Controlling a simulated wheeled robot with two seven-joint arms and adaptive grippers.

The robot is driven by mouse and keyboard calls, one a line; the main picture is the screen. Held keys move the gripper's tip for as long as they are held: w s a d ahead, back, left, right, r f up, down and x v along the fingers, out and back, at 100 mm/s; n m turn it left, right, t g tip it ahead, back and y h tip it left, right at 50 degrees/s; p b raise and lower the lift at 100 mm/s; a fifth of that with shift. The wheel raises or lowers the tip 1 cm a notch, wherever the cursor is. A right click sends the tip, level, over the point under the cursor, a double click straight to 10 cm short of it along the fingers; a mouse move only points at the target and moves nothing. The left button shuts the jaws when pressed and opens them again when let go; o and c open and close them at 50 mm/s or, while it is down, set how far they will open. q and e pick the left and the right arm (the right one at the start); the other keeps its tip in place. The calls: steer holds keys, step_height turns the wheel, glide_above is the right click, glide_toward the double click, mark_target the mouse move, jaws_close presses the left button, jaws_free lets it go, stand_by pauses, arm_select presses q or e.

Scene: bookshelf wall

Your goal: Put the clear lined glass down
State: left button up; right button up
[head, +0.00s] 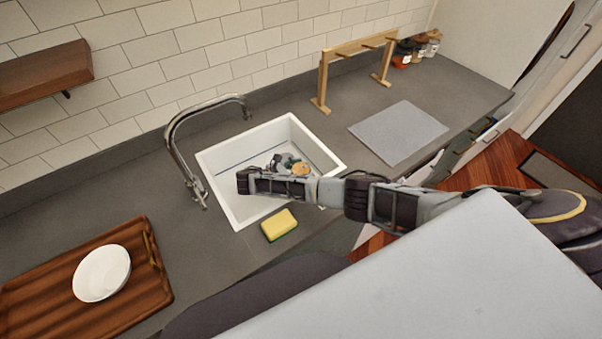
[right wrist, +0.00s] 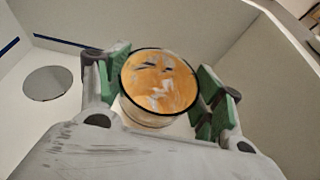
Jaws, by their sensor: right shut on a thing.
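The glass (right wrist: 158,85) shows from above in the right wrist view, with a dark round rim and a mottled orange look inside. My right gripper (right wrist: 162,92) is shut on it, with a green-padded finger on each side. In the head view the gripper (head: 286,162) is inside the white sink (head: 226,205). Only a small orange part of the glass (head: 301,169) shows there, beside the fingers. I cannot tell whether its base touches the sink floor. My left gripper is not in view.
The sink's drain (right wrist: 48,83) lies apart from the glass. A faucet (head: 176,150) arches at the left, and a yellow sponge (head: 279,225) lies at the front edge. A grey mat (head: 398,132) lies bare to the right, near a wooden rack (head: 323,82). A tray (head: 60,262) holds a white bowl (head: 101,274).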

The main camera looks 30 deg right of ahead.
steer(key=shift+f, duration=0.4)
steer(key=shift+f, duration=0.15)
steer(key=o, duration=1.6)
steer(key=shift+o, duration=0.2)
steer(key=shift+r, duration=0.2)
steer(key=v, duration=0.7)
steer(key=shift+a, duration=0.25)
